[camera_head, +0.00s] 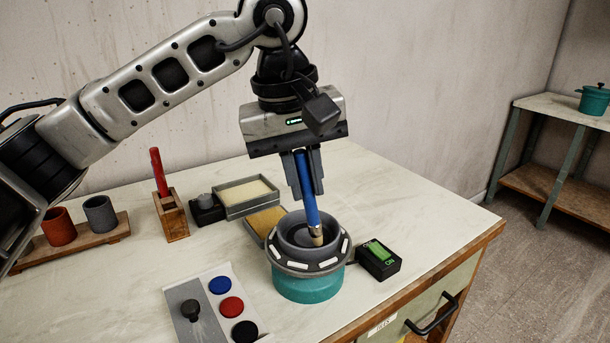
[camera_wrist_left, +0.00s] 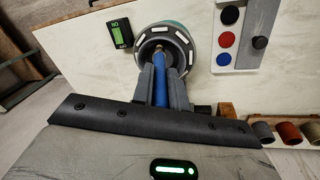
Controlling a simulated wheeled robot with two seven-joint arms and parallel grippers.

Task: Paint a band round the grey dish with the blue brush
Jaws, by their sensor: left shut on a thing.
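The grey dish (camera_head: 290,238) sits on a round wheel with a dark rim of white marks and a teal base (camera_head: 307,288). My left gripper (camera_head: 308,188) points down above the dish and is shut on the blue brush (camera_head: 310,211). The brush is slightly tilted, its pale tip low at the dish. I cannot tell whether the tip touches the dish wall. In the left wrist view the brush (camera_wrist_left: 160,87) lies between the fingers and its far end overlaps the dish (camera_wrist_left: 147,50). My right gripper is not in view.
A black box with a lit green switch (camera_head: 379,254) stands right of the wheel. Behind are a sponge tray (camera_head: 247,205), a wooden holder with a red brush (camera_head: 172,217) and cups (camera_head: 100,214).

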